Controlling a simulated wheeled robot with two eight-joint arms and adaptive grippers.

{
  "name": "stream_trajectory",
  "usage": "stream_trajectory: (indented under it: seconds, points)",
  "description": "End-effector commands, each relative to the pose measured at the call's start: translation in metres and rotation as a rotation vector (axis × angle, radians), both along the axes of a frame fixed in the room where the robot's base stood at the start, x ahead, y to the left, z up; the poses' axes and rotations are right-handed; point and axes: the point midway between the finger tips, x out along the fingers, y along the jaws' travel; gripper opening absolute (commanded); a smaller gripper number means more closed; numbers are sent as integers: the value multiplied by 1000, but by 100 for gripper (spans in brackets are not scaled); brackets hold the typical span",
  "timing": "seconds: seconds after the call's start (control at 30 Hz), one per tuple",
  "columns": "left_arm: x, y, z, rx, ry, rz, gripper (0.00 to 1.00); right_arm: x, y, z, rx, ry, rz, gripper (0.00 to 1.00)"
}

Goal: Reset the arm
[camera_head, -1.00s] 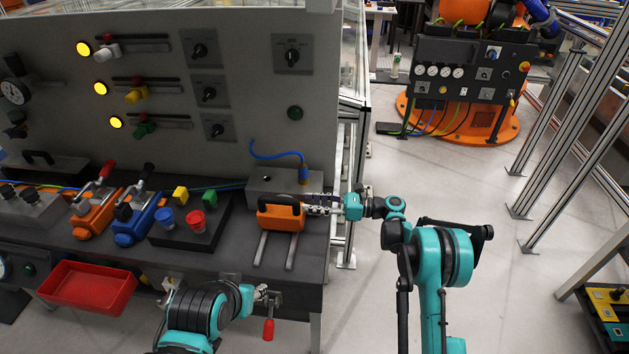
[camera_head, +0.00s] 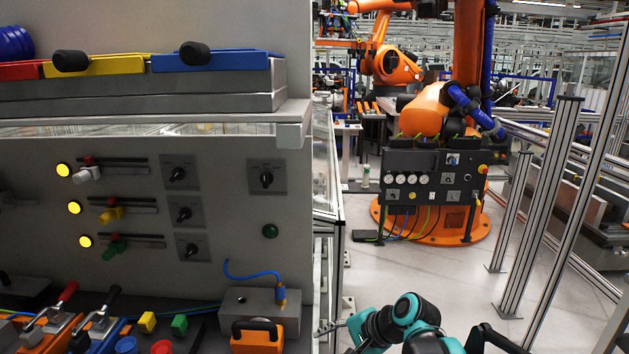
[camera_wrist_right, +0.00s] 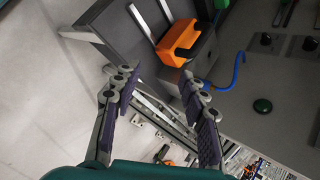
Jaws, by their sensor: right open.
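My right arm (camera_head: 412,318) shows at the bottom of the head view, right of the workbench. Its gripper (camera_head: 334,327) points left, beside the bench's right edge. In the right wrist view the gripper (camera_wrist_right: 158,82) is open, with nothing between its fingers. An orange block with a black handle (camera_head: 258,338) stands at the bench's right end, in front of a grey box (camera_head: 262,304) with a blue cable. In the wrist view the orange block (camera_wrist_right: 180,42) lies beyond the fingertips, apart from them. My left gripper is in neither current view.
The grey panel (camera_head: 140,255) with sliders, knobs and lit yellow lamps stands at left, under a shelf with coloured parts. A black control box (camera_head: 435,180) and an orange robot arm stand behind. Aluminium posts (camera_head: 540,210) rise at right. The floor (camera_head: 430,270) between is clear.

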Motion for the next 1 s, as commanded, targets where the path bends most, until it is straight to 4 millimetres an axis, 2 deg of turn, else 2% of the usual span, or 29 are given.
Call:
stream_trajectory:
  seconds: [0.03,0.3,0.4,0.5,0.7,1.0]
  points:
    - [0,0,0,0,0,0,40,-21,-11,1,-78,-51,31,43]
    - [0,0,0,0,0,0,40,-114,-83,-12,-566,-311,283,43]
    - [0,0,0,0,0,0,40,-143,-106,-22,-733,-378,386,43]
    - [0,0,0,0,0,0,40,-164,-125,-30,-866,-424,474,43]
    - [0,0,0,0,0,0,40,-182,-142,-39,-1000,-463,569,43]
    - [0,0,0,0,0,0,40,-183,-144,-40,-1012,-467,579,43]
